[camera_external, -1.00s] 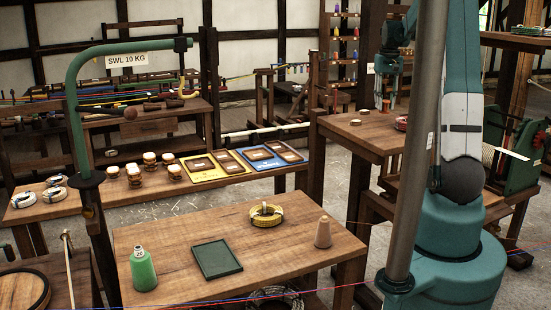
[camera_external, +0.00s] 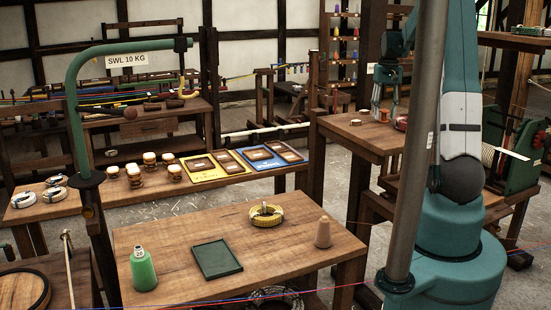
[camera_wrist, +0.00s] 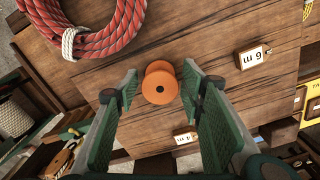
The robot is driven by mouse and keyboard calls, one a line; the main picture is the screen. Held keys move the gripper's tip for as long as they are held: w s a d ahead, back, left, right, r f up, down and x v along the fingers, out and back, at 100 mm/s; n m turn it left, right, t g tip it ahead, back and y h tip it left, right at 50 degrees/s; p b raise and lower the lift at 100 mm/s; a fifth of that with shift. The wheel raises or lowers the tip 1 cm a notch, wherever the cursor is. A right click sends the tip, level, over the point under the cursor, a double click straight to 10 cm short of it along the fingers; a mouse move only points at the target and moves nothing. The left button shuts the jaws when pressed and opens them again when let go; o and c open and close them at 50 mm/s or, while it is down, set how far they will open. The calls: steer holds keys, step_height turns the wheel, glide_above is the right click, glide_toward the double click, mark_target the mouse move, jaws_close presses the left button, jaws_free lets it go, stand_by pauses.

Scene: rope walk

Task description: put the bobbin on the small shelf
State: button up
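The orange bobbin (camera_wrist: 159,84) stands on the wooden table in the wrist view, seen from above. My gripper (camera_wrist: 156,90) is open, with one green finger on each side of the bobbin and gaps between. In the external view my gripper (camera_external: 383,111) is low over the right-hand table, and the bobbin is mostly hidden by the fingers. A small rack of shelves (camera_external: 344,38) with coloured bobbins stands at the back; I cannot tell if it is the small shelf.
A coiled red rope (camera_wrist: 88,32) lies left of the bobbin in the wrist view. Two small tags (camera_wrist: 253,57) lie on the table. The front table (camera_external: 180,235) holds a green bottle (camera_external: 143,270), a green tray (camera_external: 217,259), a yellow coil and a cone.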

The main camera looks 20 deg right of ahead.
mark_target(384, 111)
steer(key=shift+r, duration=0.1)
stand_by(0.3)
step_height(384, 111, up, 12)
stand_by(0.7)
steer(key=shift+r, duration=0.1)
stand_by(0.5)
steer(key=shift+a, duration=0.1)
steer(key=s+a+r+n+t, duration=0.15)
steer(key=s+a, duration=0.35)
steer(key=a, duration=0.5)
steer(key=s+a+r+n+t, duration=0.1)
steer(key=s+a+r+t, duration=0.15)
steer(key=s+a, duration=0.55)
steer(key=s+a+f+n+t, duration=0.1)
steer(key=s+a+f, duration=0.2)
steer(key=s+a, duration=0.4)
steer(key=s+a+f+n+t, duration=0.1)
steer(key=s+a+f+t, duration=0.1)
steer(key=s+a, duration=0.5)
steer(key=a+f, duration=0.1)
steer(key=a, duration=0.2)
steer(key=shift+a+f, duration=0.3)
